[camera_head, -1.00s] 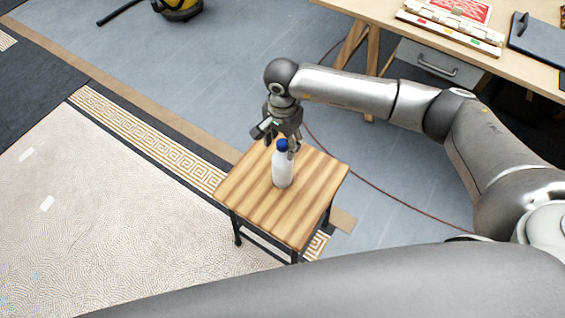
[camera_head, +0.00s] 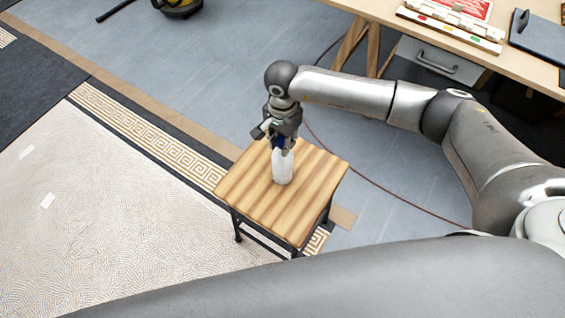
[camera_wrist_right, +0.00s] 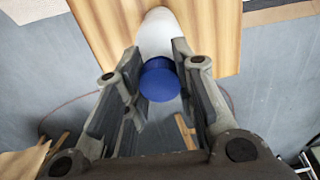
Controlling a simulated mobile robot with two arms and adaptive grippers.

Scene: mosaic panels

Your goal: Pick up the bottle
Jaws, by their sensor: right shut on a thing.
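A white bottle (camera_head: 283,168) with a blue cap stands upright on a small wooden stool (camera_head: 245,190). My right gripper (camera_head: 283,146) comes down over the bottle's top and is shut on it at the cap and neck. In the right wrist view, the blue cap (camera_wrist_right: 160,80) and white shoulder sit between the two fingers of my right gripper (camera_wrist_right: 158,75). In the head view the gripper hides most of the cap. My left gripper is not in view.
A wooden workbench (camera_head: 385,12) with a drawer stands at the upper right. A patterned rug (camera_head: 90,220) lies to the left. A yellow and black machine (camera_head: 180,6) stands at the top.

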